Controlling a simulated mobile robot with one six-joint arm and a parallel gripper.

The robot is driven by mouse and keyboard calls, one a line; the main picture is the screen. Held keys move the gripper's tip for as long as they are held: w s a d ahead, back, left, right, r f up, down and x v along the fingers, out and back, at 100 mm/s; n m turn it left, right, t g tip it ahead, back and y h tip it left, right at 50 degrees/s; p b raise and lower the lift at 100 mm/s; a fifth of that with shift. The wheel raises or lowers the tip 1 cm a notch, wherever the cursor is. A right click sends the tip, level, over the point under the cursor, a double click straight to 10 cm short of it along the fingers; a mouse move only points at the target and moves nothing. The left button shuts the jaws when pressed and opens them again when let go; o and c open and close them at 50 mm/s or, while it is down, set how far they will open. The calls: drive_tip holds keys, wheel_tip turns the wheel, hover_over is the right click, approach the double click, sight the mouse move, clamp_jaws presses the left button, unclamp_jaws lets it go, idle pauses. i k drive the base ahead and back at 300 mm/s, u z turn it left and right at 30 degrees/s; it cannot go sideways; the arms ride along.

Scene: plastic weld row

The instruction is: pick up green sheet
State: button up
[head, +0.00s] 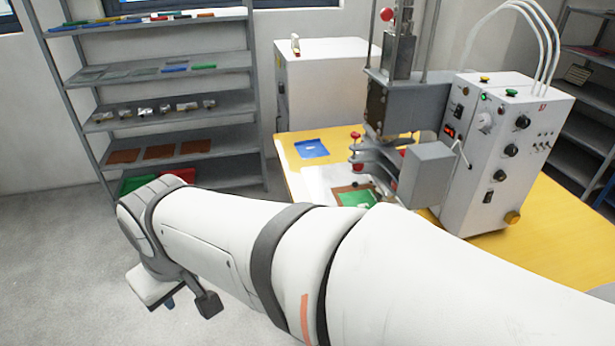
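A green sheet (357,198) lies on the yellow table (540,215), within a brown-edged piece (345,188) beside the machine's grey jaws. My arm partly hides its near side. My arm crosses the foreground from right to left, and its far end is at the left, over the floor and away from the sheet. A dark part at my arm's end (207,303) shows, but the fingers are not clear, so I cannot tell whether my gripper is open or holds anything.
A blue sheet (311,149) lies on the table's back left. The white control box (505,150) and welding press (405,105) stand over the table. A grey shelf rack (165,75) with several small items, and a green bin (136,183) and red bin (180,175), stands at left.

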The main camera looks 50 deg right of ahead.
sight(363, 199)
drive_tip(key=z, duration=0.65)
drive_tip(key=i, duration=1.05)
drive_tip(key=z, duration=0.65)
drive_tip(key=k, duration=0.8)
drive_tip(key=z, duration=0.2)
drive_tip(key=i, duration=0.85)
drive_tip(key=u, duration=0.05)
